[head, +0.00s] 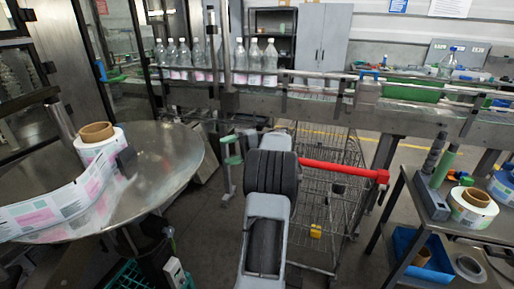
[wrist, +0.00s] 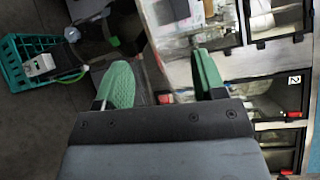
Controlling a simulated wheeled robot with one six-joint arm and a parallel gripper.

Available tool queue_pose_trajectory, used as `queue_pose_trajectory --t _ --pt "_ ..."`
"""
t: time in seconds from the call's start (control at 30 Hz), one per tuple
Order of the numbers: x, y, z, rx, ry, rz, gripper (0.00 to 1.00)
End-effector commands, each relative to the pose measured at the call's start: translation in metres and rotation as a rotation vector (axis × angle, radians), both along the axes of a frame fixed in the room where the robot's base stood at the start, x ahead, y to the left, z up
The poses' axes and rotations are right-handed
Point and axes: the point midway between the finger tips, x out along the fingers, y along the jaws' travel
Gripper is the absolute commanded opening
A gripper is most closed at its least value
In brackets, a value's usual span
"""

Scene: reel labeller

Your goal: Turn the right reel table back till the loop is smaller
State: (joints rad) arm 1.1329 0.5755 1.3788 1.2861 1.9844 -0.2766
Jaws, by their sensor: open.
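A round metal reel table (head: 165,170) stands at the left of the head view; whether it is the right one of a pair cannot be told. A white label reel with a brown core (head: 97,140) stands on it. A wide printed label web (head: 45,212) curves from the reel across the table and out at the left edge; the rest of its loop is out of view.
A wire cart (head: 330,215) with a red handle (head: 340,171) stands right of my arm. A bottle conveyor (head: 300,100) runs across the back. A side table (head: 425,205) holds more reels at right. A teal crate (wrist: 28,62) lies on the floor.

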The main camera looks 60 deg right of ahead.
Motion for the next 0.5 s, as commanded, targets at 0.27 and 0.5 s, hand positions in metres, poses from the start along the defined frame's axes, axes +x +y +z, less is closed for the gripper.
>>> queue_pose_trajectory --t 0.27,0.5 --pt "-0.011 -0.011 0.004 0.002 0.001 -0.001 0.64" --pt "-0.017 -0.017 0.004 0.002 0.001 -0.002 0.64"
